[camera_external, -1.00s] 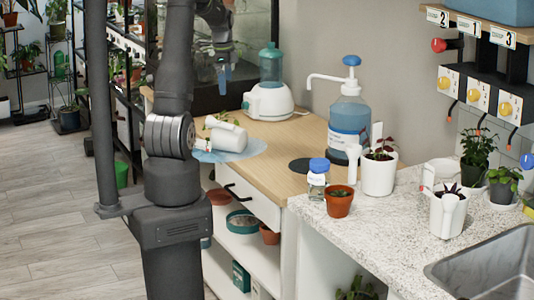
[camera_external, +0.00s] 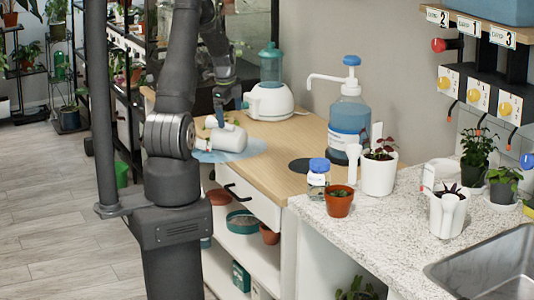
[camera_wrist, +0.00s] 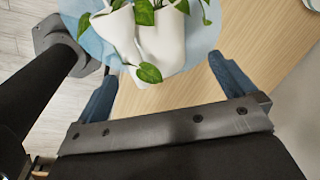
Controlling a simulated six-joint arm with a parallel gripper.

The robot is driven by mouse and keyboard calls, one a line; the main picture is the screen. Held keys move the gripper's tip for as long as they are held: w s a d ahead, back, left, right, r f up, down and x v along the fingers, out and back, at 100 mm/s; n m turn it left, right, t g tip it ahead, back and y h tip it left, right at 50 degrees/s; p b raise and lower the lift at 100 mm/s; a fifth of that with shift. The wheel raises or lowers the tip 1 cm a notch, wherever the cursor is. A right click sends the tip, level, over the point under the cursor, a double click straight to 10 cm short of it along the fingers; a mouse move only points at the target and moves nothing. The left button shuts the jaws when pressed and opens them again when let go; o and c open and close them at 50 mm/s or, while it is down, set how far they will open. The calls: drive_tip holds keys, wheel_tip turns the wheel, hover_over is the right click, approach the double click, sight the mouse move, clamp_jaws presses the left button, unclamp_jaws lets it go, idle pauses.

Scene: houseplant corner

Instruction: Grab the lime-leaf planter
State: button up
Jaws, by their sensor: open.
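A white planter (camera_external: 228,140) with green leaves lies tipped on its side on a round blue mat (camera_external: 250,148) on the wooden worktop. In the wrist view the white planter (camera_wrist: 163,44) and its bright green leaves show at the top of the picture, over the blue mat (camera_wrist: 203,32). My gripper (camera_external: 219,110) is just above the planter, fingers pointing down. In the wrist view my gripper (camera_wrist: 163,70) is open, its blue fingers on either side of the planter's near part with nothing held. I cannot tell whether a finger touches it.
A white-and-teal dispenser (camera_external: 268,90) stands behind the planter. A blue pump bottle (camera_external: 348,120), a white pot with red leaves (camera_external: 378,172), a blue-capped jar (camera_external: 318,180) and a terracotta pot (camera_external: 339,201) stand to the right. The wood between is mostly clear.

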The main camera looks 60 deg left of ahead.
sight(220, 134)
drive_tip(key=shift+w+a+f, duration=0.1)
drive_tip(key=shift+w+f, duration=0.1)
drive_tip(key=shift+f, duration=1.3)
drive_tip(key=shift+w+f, duration=0.15)
drive_tip(key=shift+f, duration=1.3)
drive_tip(key=c, duration=1.3)
drive_tip(key=shift+c, duration=0.2)
drive_tip(key=shift+r, duration=0.1)
